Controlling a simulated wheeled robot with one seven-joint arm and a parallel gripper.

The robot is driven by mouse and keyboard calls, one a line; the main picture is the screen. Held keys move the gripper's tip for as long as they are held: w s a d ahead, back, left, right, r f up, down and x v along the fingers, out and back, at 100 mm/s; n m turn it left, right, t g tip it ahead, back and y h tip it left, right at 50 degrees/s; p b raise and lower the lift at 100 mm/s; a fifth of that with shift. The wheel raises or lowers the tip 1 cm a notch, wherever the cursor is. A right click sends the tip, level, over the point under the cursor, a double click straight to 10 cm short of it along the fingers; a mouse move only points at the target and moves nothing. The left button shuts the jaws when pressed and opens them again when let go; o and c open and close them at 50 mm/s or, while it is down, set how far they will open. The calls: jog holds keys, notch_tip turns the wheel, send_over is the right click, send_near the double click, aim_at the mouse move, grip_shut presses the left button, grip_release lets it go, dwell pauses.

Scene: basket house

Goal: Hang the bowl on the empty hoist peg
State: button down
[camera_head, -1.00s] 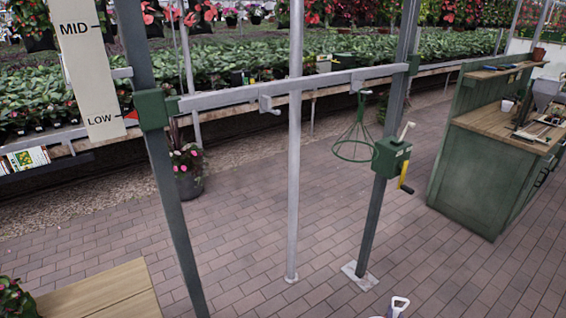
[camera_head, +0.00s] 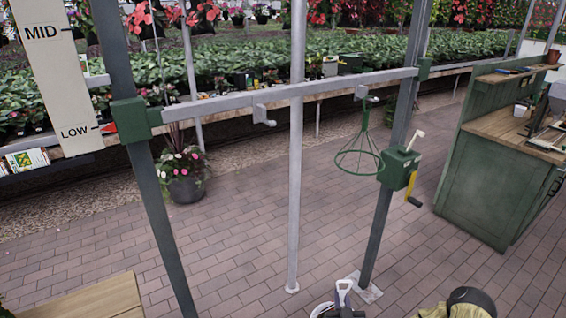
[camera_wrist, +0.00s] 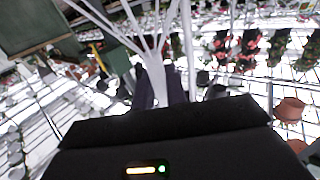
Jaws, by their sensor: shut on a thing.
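The hoist crossbar (camera_head: 215,104) runs between two dark posts. Its left peg (camera_head: 263,114) is empty. Its right peg (camera_head: 361,92) carries a green wire ring hanger (camera_head: 358,162). In the wrist view my gripper (camera_wrist: 160,88) is shut on pale hanger straps (camera_wrist: 155,62) that fan out from between the dark fingers. The bowl itself cannot be made out in either view. At the bottom edge of the head view a white loop-shaped piece (camera_head: 343,287) shows beside dark parts, seemingly the held hanger's top, below and in front of the crossbar.
A crank box (camera_head: 397,167) sits on the right post. A pale upright pole (camera_head: 293,200) stands mid-frame, close to the empty peg. A MID/LOW scale (camera_head: 55,70) is at left, its red pointer near LOW.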

jog(key=shift+w+a, duration=0.35)
jog(key=shift+r, duration=0.1)
jog(key=shift+s, duration=0.1)
jog(key=shift+a+r, duration=0.1)
jog(key=shift+r, duration=0.1)
jog(key=a+r+n+g+y+p, duration=0.1)
jog(key=a+r+n+y+p, duration=0.1)
jog(key=r, duration=1.3)
jog(key=w+a+r+n+g+y+p, duration=0.1)
jog(key=a+r+y+p, duration=0.4)
jog(key=r, duration=0.9)
jog(key=a+r+n+g+y+p, duration=0.1)
jog(key=a+r+n+y+p, duration=0.2)
jog(key=r, duration=1.2)
jog(key=a+n+p, duration=0.1)
jog(key=a+p, duration=0.2)
jog(key=p, duration=0.1)
jog(key=shift+w+r+p, duration=0.15)
jog(key=shift+r+p, duration=0.2)
jog(key=shift+p, duration=0.05)
jog(key=shift+d, duration=0.1)
